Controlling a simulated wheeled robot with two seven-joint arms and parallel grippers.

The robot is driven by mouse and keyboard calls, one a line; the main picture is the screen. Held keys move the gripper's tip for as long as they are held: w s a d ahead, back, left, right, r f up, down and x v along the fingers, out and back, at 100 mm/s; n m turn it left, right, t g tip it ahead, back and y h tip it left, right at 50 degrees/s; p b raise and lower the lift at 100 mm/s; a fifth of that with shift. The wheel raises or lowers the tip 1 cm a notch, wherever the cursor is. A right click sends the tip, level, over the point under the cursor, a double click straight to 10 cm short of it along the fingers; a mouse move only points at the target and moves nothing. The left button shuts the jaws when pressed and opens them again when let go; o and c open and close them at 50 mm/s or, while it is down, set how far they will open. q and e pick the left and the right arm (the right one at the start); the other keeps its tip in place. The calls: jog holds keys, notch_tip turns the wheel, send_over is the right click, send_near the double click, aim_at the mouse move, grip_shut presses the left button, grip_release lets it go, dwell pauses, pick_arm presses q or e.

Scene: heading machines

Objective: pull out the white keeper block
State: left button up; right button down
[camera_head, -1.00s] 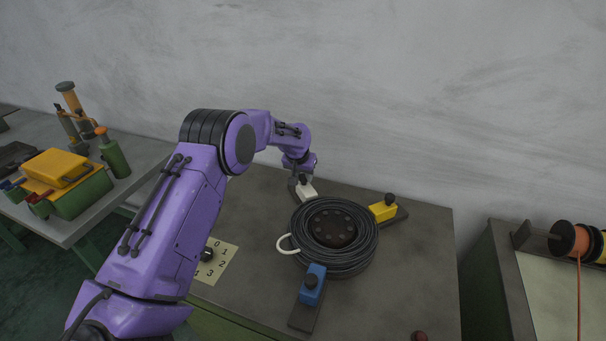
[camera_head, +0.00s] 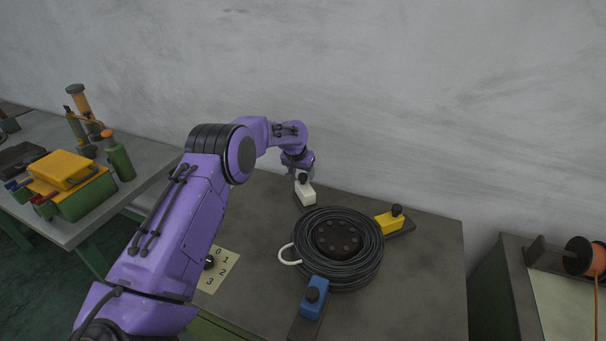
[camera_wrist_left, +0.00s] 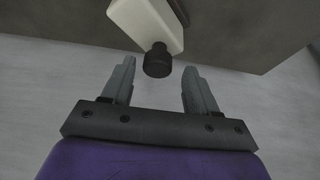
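The white keeper block (camera_head: 306,194) with a black knob (camera_head: 303,177) sits at the back of the coil of black cable (camera_head: 367,263). In the left wrist view the white block (camera_wrist_left: 148,22) is at the top, and its black knob (camera_wrist_left: 157,62) points down between the fingertips. My left gripper (camera_wrist_left: 155,82) is open, with a finger on each side of the knob and gaps on both sides. In the head view my left gripper's fingers are mostly hidden behind or beside the knob. My right gripper is not in view.
A yellow block (camera_head: 388,222) and a blue block (camera_head: 312,300) stand around the coil. A white loop (camera_head: 287,255) sticks out at its left. A numbered plate (camera_head: 222,268) lies left. The wall (camera_head: 420,110) rises close behind the table. A green toolbox (camera_head: 85,197) stands on the left bench.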

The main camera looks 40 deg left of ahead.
pick_arm(q)
jog(key=shift+f, duration=0.2)
jog(key=shift+s+r, duration=0.1)
jog(key=shift+r, duration=0.25)
jog(key=a+b+v, duration=0.1)
jog(key=b+v, duration=0.1)
jog(key=v, duration=0.7)
jog(key=shift+s+d+r+b, duration=0.15)
jog(key=shift+d+r+b, duration=0.2)
jog(key=shift+d, duration=0.1)
